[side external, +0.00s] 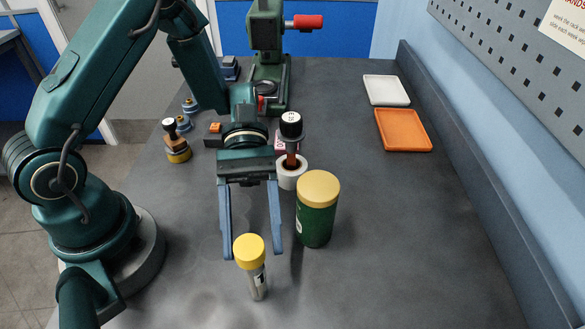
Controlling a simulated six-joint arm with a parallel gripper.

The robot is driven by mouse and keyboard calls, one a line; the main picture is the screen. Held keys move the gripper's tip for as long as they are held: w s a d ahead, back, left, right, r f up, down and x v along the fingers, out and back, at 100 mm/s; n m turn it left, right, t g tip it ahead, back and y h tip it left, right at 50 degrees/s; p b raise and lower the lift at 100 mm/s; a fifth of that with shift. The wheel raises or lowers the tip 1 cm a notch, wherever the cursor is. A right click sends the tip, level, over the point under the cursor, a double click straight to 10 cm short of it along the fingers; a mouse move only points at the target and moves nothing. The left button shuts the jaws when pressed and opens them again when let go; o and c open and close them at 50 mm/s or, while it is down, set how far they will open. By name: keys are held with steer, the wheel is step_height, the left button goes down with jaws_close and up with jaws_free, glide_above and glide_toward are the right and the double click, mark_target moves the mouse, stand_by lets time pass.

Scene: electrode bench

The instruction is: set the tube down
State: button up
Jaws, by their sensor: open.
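A clear tube (256,282) with a yellow cap (249,250) stands upright, or nearly so, near the front of the grey bench. My gripper (254,255) is open, with its two blue fingers pointing down and spread apart. The left finger's tip is close to the yellow cap and the right finger's tip is to the right of it. Nothing shows held between the fingers. The view does not make clear whether the tube is between the fingers in depth or in front of them.
A green jar (316,222) with a tan lid stands just right of my gripper. Behind it is a black-capped electrode in a white holder (290,178). A green press (268,45) stands at the back. White (386,90) and orange (403,130) trays lie right. The bench's right front is clear.

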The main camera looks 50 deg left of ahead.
steer(key=v, duration=0.3)
steer(key=shift+w+a+r, duration=0.15)
steer(key=shift+w+a, duration=0.05)
steer(key=shift+a, duration=0.1)
steer(key=s+a+r+m+t+y, duration=0.2)
steer(key=a+r+m+t+y, duration=0.6)
steer(key=t, duration=0.5)
steer(key=shift+a+r+m+t+y, duration=0.3)
steer(key=shift+a+r+m+y, duration=0.1)
steer(key=shift+m+y, duration=1.05)
